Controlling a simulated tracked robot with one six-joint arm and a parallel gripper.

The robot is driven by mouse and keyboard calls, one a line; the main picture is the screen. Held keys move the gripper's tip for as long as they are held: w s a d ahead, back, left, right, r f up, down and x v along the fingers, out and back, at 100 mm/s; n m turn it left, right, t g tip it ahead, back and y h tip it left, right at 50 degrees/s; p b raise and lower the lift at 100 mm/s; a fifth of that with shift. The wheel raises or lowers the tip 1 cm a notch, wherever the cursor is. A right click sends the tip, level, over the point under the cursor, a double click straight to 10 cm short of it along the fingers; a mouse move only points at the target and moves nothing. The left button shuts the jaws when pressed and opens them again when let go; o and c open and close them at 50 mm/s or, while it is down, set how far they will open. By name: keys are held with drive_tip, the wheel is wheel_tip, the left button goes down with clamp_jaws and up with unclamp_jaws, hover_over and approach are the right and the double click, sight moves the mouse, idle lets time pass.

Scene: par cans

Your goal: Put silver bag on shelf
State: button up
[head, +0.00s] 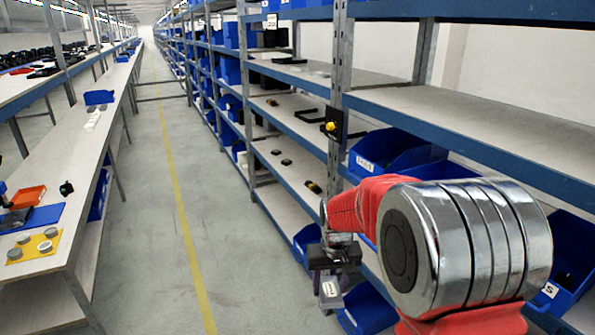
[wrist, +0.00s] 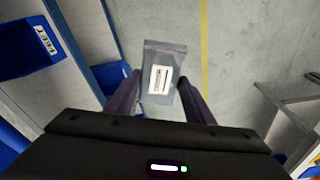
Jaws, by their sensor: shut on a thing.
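My gripper (head: 335,268) is shut on a small silver bag (head: 330,291) with a white label. The bag hangs below the fingers, beside the shelf unit and over the aisle. In the wrist view the silver bag (wrist: 163,75) shows between the two dark fingertips (wrist: 160,98), its label facing the camera. The shelf unit runs along the right side; its upper shelf (head: 480,120) is bare where it shows near me. My red and chrome arm hides part of the lower shelves.
Blue bins (head: 395,150) stand on the shelf below the bare one, and more sit lower. A metal post (head: 336,90) with a black and yellow device divides the bays. A long workbench (head: 75,170) is on the left. The aisle floor (head: 150,220) between is clear.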

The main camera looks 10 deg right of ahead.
drive_tip(key=w+r+m, duration=0.1)
drive_tip(key=w+r, duration=0.2)
drive_tip(key=r, duration=0.5)
drive_tip(key=w+r+m, duration=0.2)
drive_tip(key=w+r, duration=0.2)
drive_tip(key=r, duration=0.4)
drive_tip(key=shift+w, duration=0.2)
drive_tip(key=shift+s, duration=0.1)
